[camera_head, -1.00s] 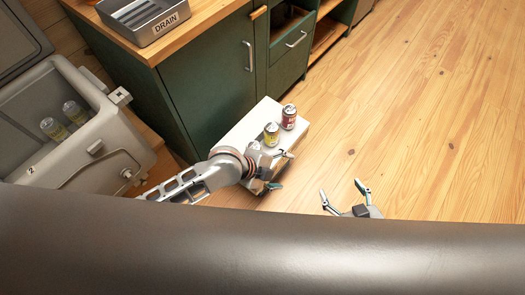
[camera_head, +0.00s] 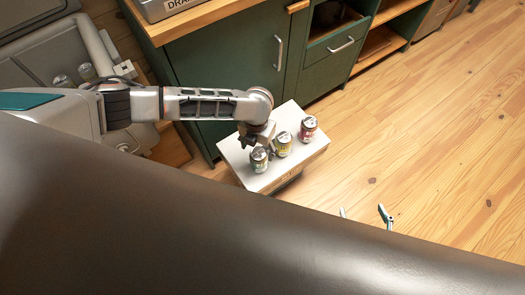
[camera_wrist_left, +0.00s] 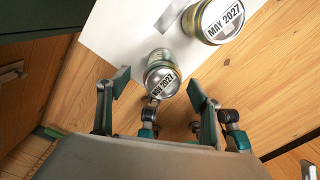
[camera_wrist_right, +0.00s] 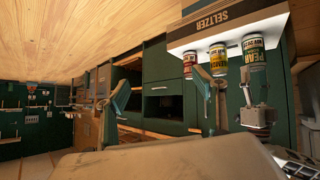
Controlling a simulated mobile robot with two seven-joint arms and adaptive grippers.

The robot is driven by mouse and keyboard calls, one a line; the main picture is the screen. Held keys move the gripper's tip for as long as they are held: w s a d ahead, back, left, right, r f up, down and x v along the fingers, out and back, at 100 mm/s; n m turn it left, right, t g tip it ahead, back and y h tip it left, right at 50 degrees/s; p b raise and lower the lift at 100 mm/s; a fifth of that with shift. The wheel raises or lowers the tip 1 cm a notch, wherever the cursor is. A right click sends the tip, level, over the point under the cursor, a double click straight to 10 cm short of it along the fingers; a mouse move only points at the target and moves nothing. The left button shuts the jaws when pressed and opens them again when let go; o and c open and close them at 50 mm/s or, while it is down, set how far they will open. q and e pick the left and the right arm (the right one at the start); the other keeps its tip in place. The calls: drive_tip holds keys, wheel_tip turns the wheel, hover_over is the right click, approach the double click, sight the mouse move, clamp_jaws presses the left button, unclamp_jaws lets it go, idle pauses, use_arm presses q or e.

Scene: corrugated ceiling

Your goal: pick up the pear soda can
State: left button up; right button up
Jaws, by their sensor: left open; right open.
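The pear soda can (camera_head: 259,160) stands upright at the near left end of a white box (camera_head: 285,179); its PEAR label shows in the right wrist view (camera_wrist_right: 253,48). A yellow can (camera_head: 284,144) and a red can (camera_head: 309,128) stand beside it. My left gripper (camera_head: 252,141) is open, close to the pear can on its far side. My right gripper (camera_head: 364,213) is open and empty, away from the box.
The green cabinet (camera_head: 225,70) with its wooden counter (camera_head: 200,20) stands behind the box. A cooler (camera_head: 60,45) with bottles is at the upper left, partly behind my left arm. The wooden floor (camera_head: 430,120) at the right is clear.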

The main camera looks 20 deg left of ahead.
sight(258, 153)
use_arm(q)
drive_tip(key=shift+d+f, duration=0.1)
drive_tip(key=shift+f, duration=0.05)
drive_tip(key=shift+s+d+f+b, duration=0.15)
drive_tip(key=shift+f+b, duration=0.15)
drive_tip(key=shift+f, duration=0.4)
drive_tip(key=shift+s+a+f+b, duration=0.1)
drive_tip(key=shift+f+b, duration=0.15)
drive_tip(key=shift+f, duration=0.45)
drive_tip(key=f, duration=0.2)
drive_tip(key=f+b, duration=0.1)
drive_tip(key=shift+s+d+f, duration=0.1)
drive_tip(key=shift+s+f, duration=0.15)
drive_tip(key=shift+f, duration=0.45)
drive_tip(key=shift+w, duration=0.2)
drive_tip(key=shift+r, duration=0.1)
drive_tip(key=c, duration=1.4)
drive_tip(key=shift+c, duration=0.5)
use_arm(e)
drive_tip(key=shift+s+d+f, duration=0.1)
drive_tip(key=shift+f, duration=0.5)
